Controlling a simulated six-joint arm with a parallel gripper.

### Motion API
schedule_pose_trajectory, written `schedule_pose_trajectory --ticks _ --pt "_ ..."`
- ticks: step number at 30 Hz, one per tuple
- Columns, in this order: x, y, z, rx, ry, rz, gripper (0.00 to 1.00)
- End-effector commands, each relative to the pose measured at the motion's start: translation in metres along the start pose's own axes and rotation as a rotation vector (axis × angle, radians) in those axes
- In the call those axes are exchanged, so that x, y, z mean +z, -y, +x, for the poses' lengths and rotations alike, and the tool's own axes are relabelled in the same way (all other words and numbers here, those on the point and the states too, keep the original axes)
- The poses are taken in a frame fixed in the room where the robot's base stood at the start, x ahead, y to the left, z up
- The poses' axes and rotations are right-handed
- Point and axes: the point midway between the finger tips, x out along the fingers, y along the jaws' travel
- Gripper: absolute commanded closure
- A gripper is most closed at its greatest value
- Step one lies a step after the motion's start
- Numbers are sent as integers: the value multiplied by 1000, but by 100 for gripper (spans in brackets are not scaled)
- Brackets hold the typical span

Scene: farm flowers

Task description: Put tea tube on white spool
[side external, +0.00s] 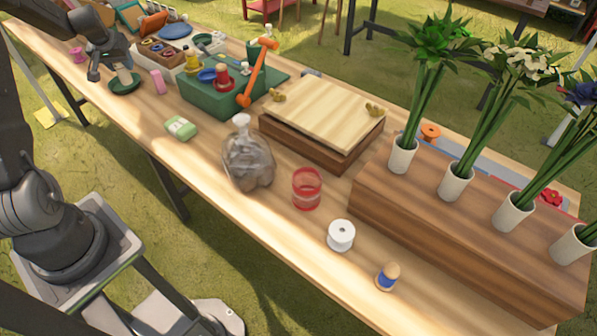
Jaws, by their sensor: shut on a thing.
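The white spool (341,236) stands upright on the front part of the table, right of a red see-through cup, with nothing on it. My gripper (108,70) is at the far left end of the table, low over a dark green dish (124,87). It is shut on a small pale beige piece (124,75), which looks like the tea tube. The piece is tilted at the dish; I cannot tell whether it touches it. The fingers are small and dark here, and part of the grip is hidden. The spool is far from my gripper.
Between them stand a green block with pegs (207,97), a green-white box (181,128), a glass jar (248,165) and the red cup (307,189). A wooden flower stand (440,215) is behind the spool. A blue-banded peg (387,276) is at its right.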

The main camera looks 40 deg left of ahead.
Motion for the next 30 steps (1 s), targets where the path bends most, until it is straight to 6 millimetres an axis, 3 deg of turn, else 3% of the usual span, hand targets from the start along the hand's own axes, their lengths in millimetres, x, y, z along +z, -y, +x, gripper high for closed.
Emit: schedule_pose_trajectory --ticks 5,8,14,18,23,30 --pt "1 -29 -3 33 0 72 84" --pt "5 -68 -8 79 -1 175 84" --pt "27 -167 -27 206 -1 456 84" --pt "53 -232 -44 297 0 658 84" --pt "91 -298 -68 399 0 886 84" --pt "166 -385 -114 560 -2 1245 84"
